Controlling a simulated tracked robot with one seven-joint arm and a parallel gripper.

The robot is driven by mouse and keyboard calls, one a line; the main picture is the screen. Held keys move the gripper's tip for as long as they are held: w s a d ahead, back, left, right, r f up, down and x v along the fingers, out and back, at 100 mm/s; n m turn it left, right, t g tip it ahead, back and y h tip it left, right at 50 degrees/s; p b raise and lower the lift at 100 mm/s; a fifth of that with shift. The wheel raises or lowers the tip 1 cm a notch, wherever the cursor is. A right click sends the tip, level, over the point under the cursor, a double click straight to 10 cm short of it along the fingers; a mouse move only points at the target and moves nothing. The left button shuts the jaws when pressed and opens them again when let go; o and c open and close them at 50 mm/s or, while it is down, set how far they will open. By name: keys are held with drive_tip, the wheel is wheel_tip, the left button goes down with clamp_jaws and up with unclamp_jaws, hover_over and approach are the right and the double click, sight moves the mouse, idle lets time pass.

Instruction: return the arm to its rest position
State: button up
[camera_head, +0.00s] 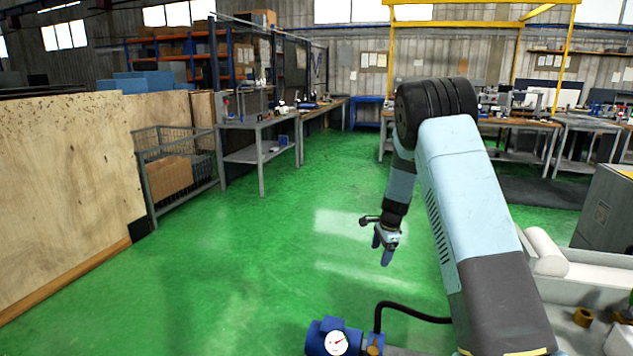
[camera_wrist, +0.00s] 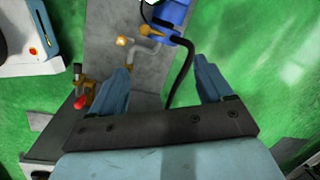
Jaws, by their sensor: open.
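My arm rises from the lower right of the head view, bends at a dark elbow and hangs down over the green floor. My gripper (camera_head: 385,255) is at the end of the arm, pointing down. In the wrist view my gripper (camera_wrist: 165,80) shows two blue fingers spread wide apart with nothing between them. Beyond the fingers are a grey plate (camera_wrist: 110,35) and a black hose (camera_wrist: 183,75). The fingers touch nothing that I can see.
A blue pump with a white gauge (camera_head: 334,342) stands at the bottom centre. A pale machine (camera_head: 590,285) with brass fittings is at the lower right. A plywood wall (camera_head: 65,190) and wire cage (camera_head: 180,170) are left. Open green floor (camera_head: 250,260) lies between; workbenches stand behind.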

drive_tip(key=s+r+n+t, duration=0.1)
drive_tip(key=s+r+n, duration=0.3)
drive_tip(key=s+r, duration=0.8)
drive_tip(key=s+r+n+t, duration=0.1)
drive_tip(key=s+r+n, duration=0.3)
drive_tip(key=s+r, duration=0.85)
drive_tip(key=s+r+n+t, duration=0.1)
drive_tip(key=s+r+n, duration=0.2)
drive_tip(key=s, duration=0.8)
drive_tip(key=s+d+r+n+t+h, duration=0.1)
drive_tip(key=s+r+n, duration=0.3)
drive_tip(key=s, duration=0.8)
drive_tip(key=shift+d+r+n, duration=0.3)
drive_tip(key=shift+r, duration=0.45)
